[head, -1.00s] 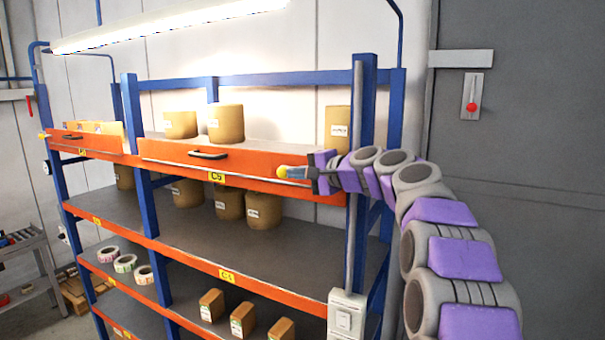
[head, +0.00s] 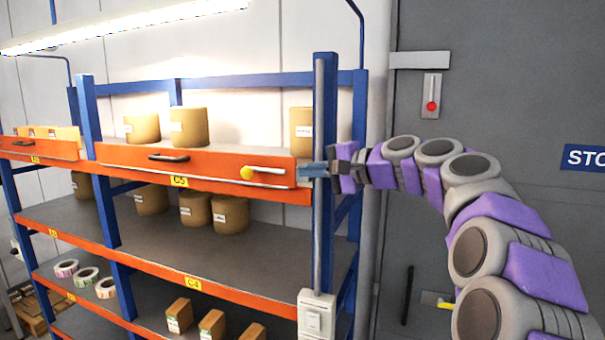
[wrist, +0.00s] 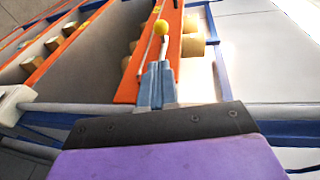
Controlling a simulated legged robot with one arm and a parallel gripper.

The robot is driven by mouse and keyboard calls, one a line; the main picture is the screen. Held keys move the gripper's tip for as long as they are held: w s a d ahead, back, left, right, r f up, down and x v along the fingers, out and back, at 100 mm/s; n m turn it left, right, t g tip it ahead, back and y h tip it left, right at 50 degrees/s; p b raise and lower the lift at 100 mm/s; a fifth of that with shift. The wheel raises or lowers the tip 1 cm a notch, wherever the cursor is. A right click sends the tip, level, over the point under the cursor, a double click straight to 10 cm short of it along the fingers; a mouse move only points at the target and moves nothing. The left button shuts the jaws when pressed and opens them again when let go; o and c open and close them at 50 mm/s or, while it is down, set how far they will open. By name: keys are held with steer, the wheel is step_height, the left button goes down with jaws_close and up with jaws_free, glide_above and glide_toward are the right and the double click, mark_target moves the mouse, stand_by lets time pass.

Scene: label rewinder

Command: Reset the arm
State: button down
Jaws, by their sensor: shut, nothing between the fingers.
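My gripper (head: 304,170) is shut and empty, with its blue-grey fingers together. In the head view it is at the right end of the orange drawer front, overlapping the blue rack post. A lever with a yellow ball knob (head: 247,172) lies nearly level along that drawer front, to the left of my fingertips. In the wrist view my fingers (wrist: 158,70) point toward the lever's pale rod, with the yellow knob (wrist: 161,28) beyond it. I cannot tell whether the fingertips touch the rod.
The orange drawer (head: 140,157) with a black handle carries brown tubs (head: 189,127). Lower shelves hold more tubs, label rolls (head: 87,276) and small boxes (head: 211,325). A blue post (head: 325,90) and a switch box (head: 316,312) stand close to my arm. A grey door (head: 500,90) is at right.

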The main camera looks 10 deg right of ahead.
steer(key=shift+a, duration=0.35)
steer(key=s+a+f+n+g+h+b, duration=0.1)
steer(key=s+a+f+n+g+b, duration=0.15)
steer(key=s+a+f, duration=0.6)
steer(key=s+a+f+n+g+h+b, duration=0.1)
steer(key=s+f+g+h+b, duration=0.25)
steer(key=f, duration=0.95)
steer(key=s+a+f+n+g+b, duration=0.2)
steer(key=s+a+f+b, duration=0.2)
steer(key=s+f, duration=0.55)
steer(key=s+d+f+n+g+h+b, duration=0.2)
steer(key=s+d+f+h+b, duration=0.1)
steer(key=s+f, duration=0.9)
steer(key=s+d+f+n+g+h+b, duration=0.2)
steer(key=s+d+f+b, duration=0.3)
steer(key=s+f, duration=0.7)
steer(key=shift+s+d+f+g+h, duration=0.15)
steer(key=shift+d+f+g+h, duration=0.1)
steer(key=shift+f+g+h, duration=0.45)
steer(key=shift+d, duration=0.2)
steer(key=c, duration=1.8)
jaws_free()
steer(key=shift+a, duration=0.1)
steer(key=shift+c, duration=0.2)
